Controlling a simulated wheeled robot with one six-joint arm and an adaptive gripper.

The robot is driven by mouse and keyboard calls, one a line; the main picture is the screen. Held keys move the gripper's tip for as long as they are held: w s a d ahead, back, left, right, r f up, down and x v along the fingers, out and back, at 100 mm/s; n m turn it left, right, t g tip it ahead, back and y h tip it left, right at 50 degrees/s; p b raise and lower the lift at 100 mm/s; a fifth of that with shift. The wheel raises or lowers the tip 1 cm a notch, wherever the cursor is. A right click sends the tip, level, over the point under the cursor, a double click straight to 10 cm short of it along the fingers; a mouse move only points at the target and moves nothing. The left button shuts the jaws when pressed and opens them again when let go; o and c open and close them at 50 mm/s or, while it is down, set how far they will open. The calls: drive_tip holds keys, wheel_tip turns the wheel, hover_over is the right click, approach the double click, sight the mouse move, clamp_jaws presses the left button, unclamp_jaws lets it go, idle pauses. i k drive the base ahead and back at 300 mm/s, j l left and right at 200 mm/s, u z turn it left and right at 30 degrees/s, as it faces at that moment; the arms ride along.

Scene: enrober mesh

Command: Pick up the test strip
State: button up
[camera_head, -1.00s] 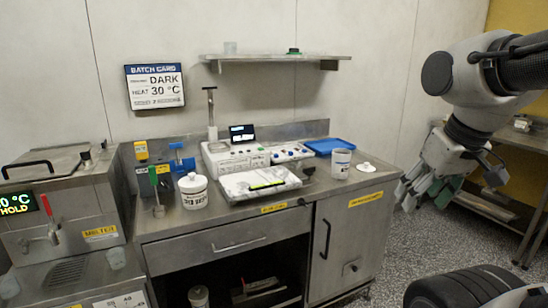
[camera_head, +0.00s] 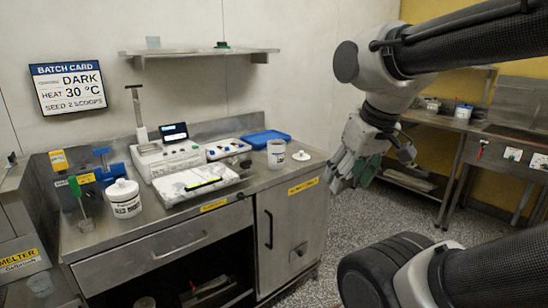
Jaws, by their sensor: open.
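My gripper (camera_head: 372,178) hangs at the right of the counter, over the floor, pointing down. It is open with nothing seen between its fingers, and well apart from the strip.
A white labelled jar (camera_head: 124,198) stands left of the slab. A control unit (camera_head: 170,158) stands behind it. A white cup (camera_head: 276,152), a lid (camera_head: 301,155) and a blue tray (camera_head: 264,143) stand to the right. A shelf (camera_head: 200,53) hangs above.

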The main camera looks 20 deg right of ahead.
sight(211, 153)
drive_tip(key=i+l+u, duration=0.6)
drive_tip(key=l, duration=0.35)
drive_tip(key=i+l+u, duration=0.45)
drive_tip(key=l, duration=0.3)
